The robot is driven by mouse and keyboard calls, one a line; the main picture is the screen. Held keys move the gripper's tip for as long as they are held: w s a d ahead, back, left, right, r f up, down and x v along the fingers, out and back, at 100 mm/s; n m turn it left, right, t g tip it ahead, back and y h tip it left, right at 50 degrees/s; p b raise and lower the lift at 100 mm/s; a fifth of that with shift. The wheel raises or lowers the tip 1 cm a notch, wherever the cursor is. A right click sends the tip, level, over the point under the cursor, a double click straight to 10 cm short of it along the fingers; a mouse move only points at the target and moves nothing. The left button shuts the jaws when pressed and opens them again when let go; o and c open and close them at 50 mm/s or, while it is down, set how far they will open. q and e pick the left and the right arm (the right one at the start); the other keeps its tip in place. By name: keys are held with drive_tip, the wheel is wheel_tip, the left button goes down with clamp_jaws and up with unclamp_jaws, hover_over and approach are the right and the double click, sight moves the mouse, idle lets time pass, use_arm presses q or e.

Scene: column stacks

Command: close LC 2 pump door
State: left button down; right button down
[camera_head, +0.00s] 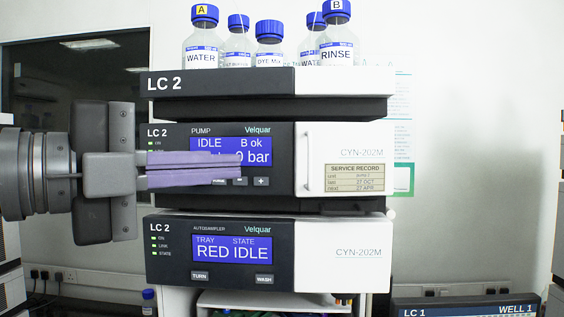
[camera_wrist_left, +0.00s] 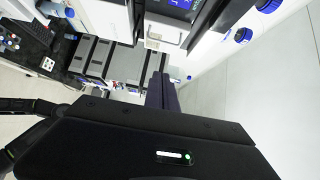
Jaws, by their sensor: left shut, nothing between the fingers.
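The LC 2 pump unit (camera_head: 180,134) is the middle box of the stack in the head view, with a dark panel and blue display. Its white pump door (camera_head: 345,140) is at the right, with a thin upright handle (camera_head: 307,158) near its left edge and a service label. It looks about flush with the panel; I cannot tell if a small gap is left. In the left wrist view the door (camera_wrist_left: 162,32) shows near the top. My left gripper (camera_head: 240,170) is shut and empty, its purple fingers pointing right across the pump display, left of the door. My right gripper is out of view.
Blue-capped bottles, including WATER (camera_head: 201,52) and RINSE (camera_head: 337,50), stand on top of the stack. The LC 2 autosampler (camera_head: 345,270) is below the pump. The space right of the stack looks open before the wall.

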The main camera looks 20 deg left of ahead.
sight(295, 163)
use_arm(q)
drive_tip(key=p+x, duration=0.1)
drive_tip(key=x, duration=0.3)
drive_tip(key=w+a+p+x, duration=0.1)
drive_tip(key=p+x, duration=0.1)
drive_tip(key=x, duration=0.2)
drive_tip(key=a+p+x, duration=0.1)
drive_tip(key=p+x, duration=0.1)
drive_tip(key=x, duration=0.3)
drive_tip(key=shift+w+a, duration=0.2)
